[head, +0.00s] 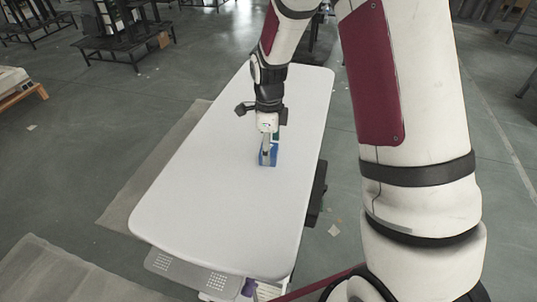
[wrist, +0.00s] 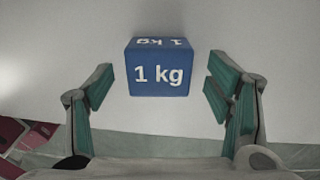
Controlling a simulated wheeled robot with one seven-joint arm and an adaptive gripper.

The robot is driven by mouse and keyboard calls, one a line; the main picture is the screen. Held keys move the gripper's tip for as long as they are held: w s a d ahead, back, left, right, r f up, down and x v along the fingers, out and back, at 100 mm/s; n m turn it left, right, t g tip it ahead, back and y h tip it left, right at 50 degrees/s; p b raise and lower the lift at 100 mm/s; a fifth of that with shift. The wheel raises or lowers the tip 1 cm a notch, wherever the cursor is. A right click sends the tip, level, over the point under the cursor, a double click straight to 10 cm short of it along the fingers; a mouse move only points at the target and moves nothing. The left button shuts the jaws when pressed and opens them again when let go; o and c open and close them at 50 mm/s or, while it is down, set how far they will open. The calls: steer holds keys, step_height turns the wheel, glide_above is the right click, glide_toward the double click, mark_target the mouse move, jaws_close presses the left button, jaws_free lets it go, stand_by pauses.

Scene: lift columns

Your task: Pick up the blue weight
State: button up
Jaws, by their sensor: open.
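The blue weight (wrist: 159,78) is a small cube marked "1 kg" in white. It sits on the white table (head: 200,195). In the head view the blue weight (head: 268,158) shows partly behind my gripper (head: 268,145), near the middle of the tabletop. In the wrist view my gripper (wrist: 160,92) is open, with one green-padded finger to the left of the cube and one to the right. Gaps show between the cube and both fingers. The cube's far and under sides are hidden.
The rest of the tabletop is clear. Below the table's near edge is a grey perforated shelf (head: 190,272). Dark racks (head: 120,40) stand on the floor at the back left. A wooden pallet (head: 22,97) lies at the far left.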

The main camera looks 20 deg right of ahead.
steer(key=shift+f, duration=0.9)
jaws_close()
steer(key=shift+r, duration=0.1)
